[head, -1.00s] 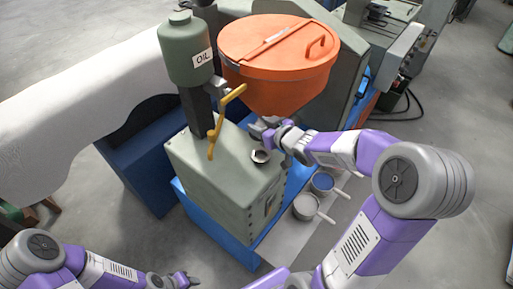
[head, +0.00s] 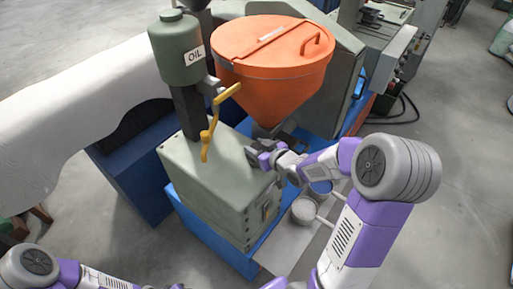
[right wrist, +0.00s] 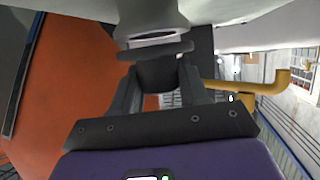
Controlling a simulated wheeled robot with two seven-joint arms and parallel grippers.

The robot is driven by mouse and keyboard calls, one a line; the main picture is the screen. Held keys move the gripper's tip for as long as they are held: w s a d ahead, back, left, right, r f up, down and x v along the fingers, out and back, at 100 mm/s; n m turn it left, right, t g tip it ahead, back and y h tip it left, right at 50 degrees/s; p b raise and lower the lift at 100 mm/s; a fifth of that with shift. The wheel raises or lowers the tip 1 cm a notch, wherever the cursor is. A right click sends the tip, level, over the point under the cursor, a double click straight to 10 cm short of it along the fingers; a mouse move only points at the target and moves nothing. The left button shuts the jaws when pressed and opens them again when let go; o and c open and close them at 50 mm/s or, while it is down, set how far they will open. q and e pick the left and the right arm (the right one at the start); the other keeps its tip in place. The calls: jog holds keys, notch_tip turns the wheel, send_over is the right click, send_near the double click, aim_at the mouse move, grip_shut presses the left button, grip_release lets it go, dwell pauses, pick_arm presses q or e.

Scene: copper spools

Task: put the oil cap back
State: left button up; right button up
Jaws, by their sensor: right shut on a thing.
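The oil cap (right wrist: 160,76), a dark piece with a grey disc at its far end, is held between the dark fingers of my right gripper (right wrist: 160,90) in the right wrist view. Just beyond the disc is a pale filler neck (right wrist: 150,18) with a dark opening; a narrow gap seems to separate them. In the head view my right gripper (head: 259,151) is over the near-right top of the green oil box (head: 210,165), hiding the neck and cap. My left gripper (head: 176,287) barely shows at the bottom edge; its fingers cannot be made out.
A green OIL tank (head: 178,50) stands on a dark post above the box. An orange hopper (head: 270,75) rises close behind my right gripper. Cups (head: 304,210) stand on the pale ledge to the right.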

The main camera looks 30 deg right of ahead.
jog(key=shift+f+b, duration=0.4)
jog(key=shift+f, duration=0.1)
jog(key=o, duration=1.2)
jog(key=shift+c, duration=0.2)
jog(key=shift+r+p, duration=0.5)
jog(key=v, duration=1.2)
